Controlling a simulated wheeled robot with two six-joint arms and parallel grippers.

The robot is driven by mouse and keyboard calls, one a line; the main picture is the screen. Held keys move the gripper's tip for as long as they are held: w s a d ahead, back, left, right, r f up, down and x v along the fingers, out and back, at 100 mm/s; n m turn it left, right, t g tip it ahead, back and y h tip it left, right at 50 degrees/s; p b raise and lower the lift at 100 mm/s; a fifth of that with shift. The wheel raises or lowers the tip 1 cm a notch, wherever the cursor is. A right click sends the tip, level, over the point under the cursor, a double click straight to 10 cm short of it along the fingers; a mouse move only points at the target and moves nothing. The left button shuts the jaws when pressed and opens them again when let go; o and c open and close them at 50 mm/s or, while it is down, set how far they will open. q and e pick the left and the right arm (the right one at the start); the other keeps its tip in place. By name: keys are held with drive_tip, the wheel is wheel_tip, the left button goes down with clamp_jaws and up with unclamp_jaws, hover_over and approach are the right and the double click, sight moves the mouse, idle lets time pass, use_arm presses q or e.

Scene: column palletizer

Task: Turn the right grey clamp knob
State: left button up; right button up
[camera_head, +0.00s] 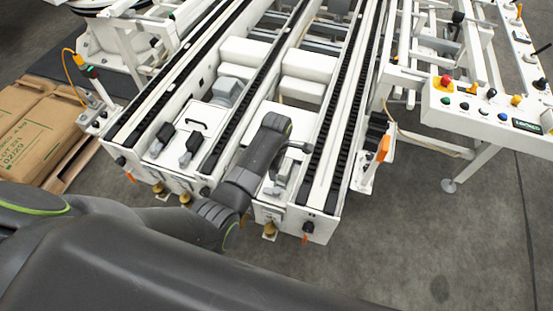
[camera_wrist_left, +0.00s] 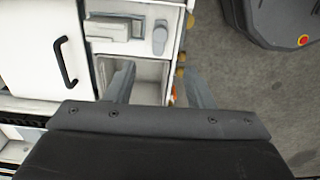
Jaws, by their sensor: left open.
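A grey rounded clamp knob (camera_wrist_left: 160,38) shows in the left wrist view, standing on a white panel beside a grey block-shaped clamp (camera_wrist_left: 115,28). I cannot tell for sure whether it is the right one. My left gripper (camera_wrist_left: 156,70) is open, its two grey fingers apart with nothing between them. The knob lies beyond the fingertips, apart from them. In the head view my left arm (camera_head: 245,180) reaches over the right front box of the white conveyor machine and hides much of it. Two dark grey clamps (camera_head: 190,148) show on the left box. My right gripper is not in view.
Black-railed conveyor beams (camera_head: 325,130) flank the box. Brass knobs (camera_head: 269,230) stick out at the machine's front edge. A white control panel (camera_head: 480,108) stands to the right, and cardboard boxes (camera_head: 45,125) to the left. The floor at front right is clear.

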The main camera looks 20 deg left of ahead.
use_arm(q)
drive_tip(key=shift+r, duration=1.2)
